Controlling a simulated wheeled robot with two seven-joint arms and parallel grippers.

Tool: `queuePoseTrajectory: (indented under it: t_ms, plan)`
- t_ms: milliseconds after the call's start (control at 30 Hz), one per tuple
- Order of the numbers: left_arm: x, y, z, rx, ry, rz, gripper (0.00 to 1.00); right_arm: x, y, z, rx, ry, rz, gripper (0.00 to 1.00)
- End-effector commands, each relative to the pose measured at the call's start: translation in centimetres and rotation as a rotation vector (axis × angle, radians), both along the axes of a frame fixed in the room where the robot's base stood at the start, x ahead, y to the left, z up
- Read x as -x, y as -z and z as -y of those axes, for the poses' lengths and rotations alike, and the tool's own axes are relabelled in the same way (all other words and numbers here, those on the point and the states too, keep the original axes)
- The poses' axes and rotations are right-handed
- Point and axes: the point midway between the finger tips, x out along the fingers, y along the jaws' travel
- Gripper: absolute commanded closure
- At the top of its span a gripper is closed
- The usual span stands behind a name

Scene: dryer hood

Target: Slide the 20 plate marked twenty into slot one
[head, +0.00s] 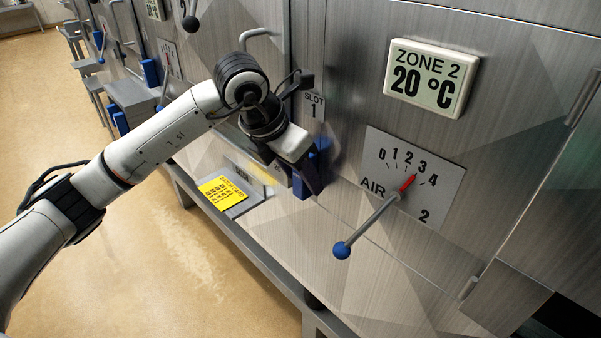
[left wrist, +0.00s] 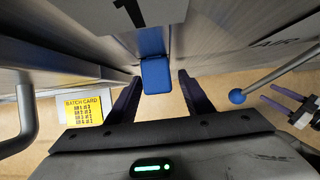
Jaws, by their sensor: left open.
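A plate with a blue grip (head: 308,178) is at slot 1, under the "SLOT 1" label. A small, faint "20" shows on a grey face (head: 278,170) beside my gripper. In the left wrist view, the blue grip (left wrist: 157,75) hangs below the "1" label. My left gripper (head: 295,172) is open. In its wrist view, the fingers (left wrist: 160,92) stand on either side of the blue grip with gaps, not visibly touching it. How far the plate is in the slot is hidden. My right gripper (left wrist: 272,96) shows at the right, fingers apart and empty.
A yellow batch card (head: 222,191) lies left of the gripper on a ledge. An air lever with a blue knob (head: 342,250) juts out at the right, below the Zone 2 display (head: 430,77). A grey bar handle (left wrist: 25,118) stands at the left.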

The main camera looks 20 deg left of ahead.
Motion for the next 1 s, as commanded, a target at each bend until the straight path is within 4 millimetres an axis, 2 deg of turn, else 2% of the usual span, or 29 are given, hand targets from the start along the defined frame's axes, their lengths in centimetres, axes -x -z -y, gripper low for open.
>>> queuePoseTrajectory:
  t_ms: [167, 400, 600, 767, 1000]
  plan:
    - [0.6, -1.7, -0.4, 0.001, -0.001, 0.006, 0.53, 0.0, 0.3, 0.0, 0.0, 0.0, 0.0, 0.54]
    - [2.6, -6.0, -1.2, 0.001, -0.001, 0.009, 0.53, 0.0, 0.8, 0.0, 0.0, 0.0, 0.0, 0.54]
    - [3.8, -8.6, -1.6, 0.002, 0.0, 0.007, 0.53, 0.0, 1.0, 0.0, 0.0, 0.0, 0.0, 0.54]
    - [4.2, -9.3, -1.8, 0.001, 0.0, 0.005, 0.53, 0.0, 1.0, 0.0, 0.0, 0.0, 0.0, 0.54]
    - [4.2, -9.3, -1.8, 0.001, 0.0, 0.005, 0.53, 0.0, 1.0, 0.0, 0.0, 0.0, 0.0, 0.54]
